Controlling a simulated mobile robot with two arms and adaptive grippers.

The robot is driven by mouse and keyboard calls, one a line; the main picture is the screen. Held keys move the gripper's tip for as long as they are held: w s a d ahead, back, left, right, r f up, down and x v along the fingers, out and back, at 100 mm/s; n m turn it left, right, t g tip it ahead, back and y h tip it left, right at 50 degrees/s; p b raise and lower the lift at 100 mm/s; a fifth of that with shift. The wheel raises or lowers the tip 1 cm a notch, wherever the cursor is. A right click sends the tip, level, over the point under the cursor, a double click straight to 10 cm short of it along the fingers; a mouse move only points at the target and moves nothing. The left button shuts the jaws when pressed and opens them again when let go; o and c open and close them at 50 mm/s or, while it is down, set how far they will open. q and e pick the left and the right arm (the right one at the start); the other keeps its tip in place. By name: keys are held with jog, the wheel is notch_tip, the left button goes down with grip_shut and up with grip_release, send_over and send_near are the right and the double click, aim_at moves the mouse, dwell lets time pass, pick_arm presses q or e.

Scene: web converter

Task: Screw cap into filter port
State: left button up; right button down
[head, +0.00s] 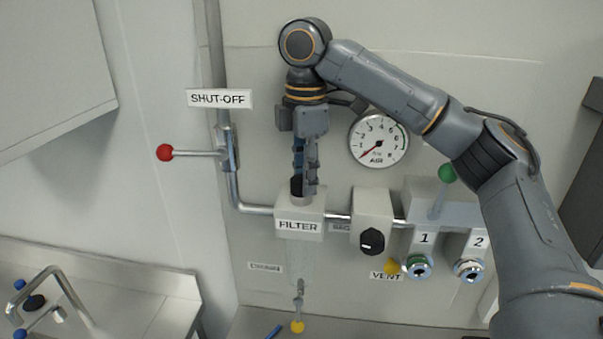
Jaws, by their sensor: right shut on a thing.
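The filter (298,227) is a pale block labelled FILTER on the wall pipe, with a clear bowl below it. Its port (300,203) is a light round collar on top. A dark cap (296,188) sits at the port's mouth, partly hidden by the fingers. My right gripper (304,184) points straight down over the port and is shut on the cap. I cannot tell how deep the cap sits in the port. My left gripper is not in view.
A shut-off lever with a red knob (165,153) sticks out to the left. A pressure gauge (379,139) is close right of the gripper. A regulator with a black knob (371,241), a green-knobbed lever (447,173) and two numbered outlets stand further right. A sink counter (120,300) is lower left.

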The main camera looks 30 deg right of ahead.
jog(key=shift+s+f+m, duration=0.15)
jog(key=shift+f+m, duration=0.05)
jog(key=shift+m, duration=1.1)
jog(key=shift+a+m, duration=0.1)
jog(key=shift+m, duration=0.5)
jog(key=shift+s+a+m, duration=0.1)
jog(key=shift+m, duration=1.3)
jog(key=shift+a+m, duration=0.1)
jog(key=shift+m, duration=0.5)
jog(key=m, duration=0.2)
jog(key=shift+s+a+m, duration=0.1)
jog(key=shift+m, duration=0.3)
